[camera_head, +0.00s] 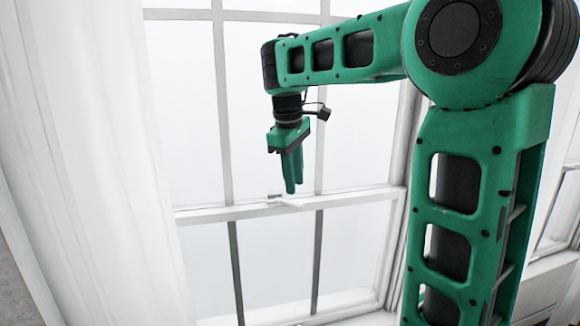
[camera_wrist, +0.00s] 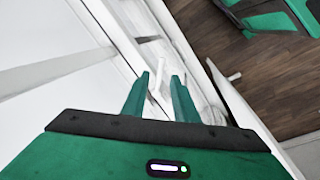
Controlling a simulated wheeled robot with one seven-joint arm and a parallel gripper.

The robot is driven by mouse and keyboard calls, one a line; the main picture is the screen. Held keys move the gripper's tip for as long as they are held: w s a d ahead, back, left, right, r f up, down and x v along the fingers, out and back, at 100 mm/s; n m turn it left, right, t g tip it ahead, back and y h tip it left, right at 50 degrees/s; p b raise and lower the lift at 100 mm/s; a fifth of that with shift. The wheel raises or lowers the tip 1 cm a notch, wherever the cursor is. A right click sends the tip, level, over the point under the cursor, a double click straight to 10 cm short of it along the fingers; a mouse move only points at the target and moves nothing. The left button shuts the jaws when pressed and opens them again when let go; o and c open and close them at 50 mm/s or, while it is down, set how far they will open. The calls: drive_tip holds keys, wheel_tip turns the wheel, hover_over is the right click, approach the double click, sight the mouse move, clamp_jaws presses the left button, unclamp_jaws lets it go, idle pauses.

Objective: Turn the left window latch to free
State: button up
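The left window latch (camera_head: 285,201) is a small white lever on the meeting rail of the window, in the middle of the head view. My gripper (camera_head: 291,190) points down just above it, with green fingers. In the wrist view my gripper (camera_wrist: 160,75) has its two fingers apart. The white latch lever (camera_wrist: 157,81) shows in the gap between them, and I cannot tell whether either finger touches it. The latch base is partly hidden in the head view.
The white meeting rail (camera_head: 230,212) crosses the window below my gripper. A white curtain (camera_head: 90,130) hangs at the left. In the wrist view a wooden floor (camera_wrist: 230,50) lies beyond the frame, and a small white piece (camera_wrist: 235,76) sticks out right of my fingers.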

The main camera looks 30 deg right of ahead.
drive_tip(key=shift+v, duration=2.6)
drive_tip(key=s+d+f+m+g+y, duration=0.1)
drive_tip(key=s+d+f+m, duration=0.5)
drive_tip(key=s, duration=0.5)
drive_tip(key=s+d+f+m, duration=0.2)
drive_tip(key=s+f+m, duration=0.1)
drive_tip(key=s+f, duration=0.7)
drive_tip(key=s+a+f+m+y, duration=0.1)
drive_tip(key=s+a+f+m, duration=0.2)
drive_tip(key=s+f, duration=0.2)
drive_tip(key=s, duration=0.3)
drive_tip(key=shift+s+a+m, duration=0.2)
drive_tip(key=shift+a+m, duration=0.1)
drive_tip(key=shift+a, duration=0.05)
